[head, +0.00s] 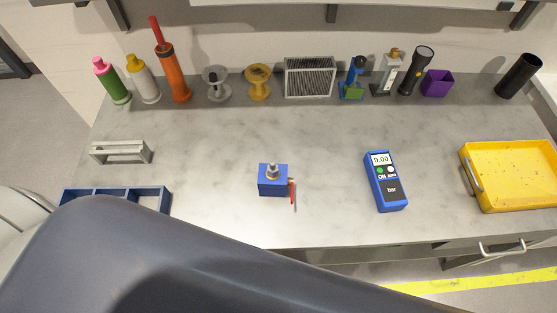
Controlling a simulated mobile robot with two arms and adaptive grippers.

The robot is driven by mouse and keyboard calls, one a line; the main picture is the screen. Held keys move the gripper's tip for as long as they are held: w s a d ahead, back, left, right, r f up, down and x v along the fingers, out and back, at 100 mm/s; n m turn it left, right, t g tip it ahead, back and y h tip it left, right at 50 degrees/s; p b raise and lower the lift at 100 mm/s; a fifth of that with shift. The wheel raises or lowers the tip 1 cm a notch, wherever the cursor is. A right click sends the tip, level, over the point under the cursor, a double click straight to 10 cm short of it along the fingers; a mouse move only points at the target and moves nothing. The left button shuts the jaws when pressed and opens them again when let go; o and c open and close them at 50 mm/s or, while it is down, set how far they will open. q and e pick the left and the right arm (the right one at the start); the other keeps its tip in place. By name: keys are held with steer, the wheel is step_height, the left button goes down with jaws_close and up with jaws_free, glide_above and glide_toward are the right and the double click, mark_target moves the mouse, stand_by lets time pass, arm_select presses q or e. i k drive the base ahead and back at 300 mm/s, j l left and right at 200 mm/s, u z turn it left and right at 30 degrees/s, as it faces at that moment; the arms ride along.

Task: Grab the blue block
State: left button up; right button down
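The blue block (266,187) stands on the grey workbench (220,140) near the middle of the head view. It has a metal fitting on top and a red lever at its right side. Nothing touches it. Neither of my grippers shows in the head view. A large dark part of my own body fills the bottom left, below the block and apart from it in the picture.
A blue pressure meter (391,193) lies right of the block, and a yellow tray (470,193) sits at the far right. A blue divided bin (167,198) and a grey bracket (122,154) are at left. Bottles, spools and tools line the back. Bench around the block is clear.

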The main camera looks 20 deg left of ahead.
mark_target(267, 186)
steer(key=k+l+z, duration=0.2)
steer(key=k, duration=0.35)
steer(key=k+l+z, duration=0.2)
steer(key=k, duration=0.3)
steer(key=l, duration=0.1)
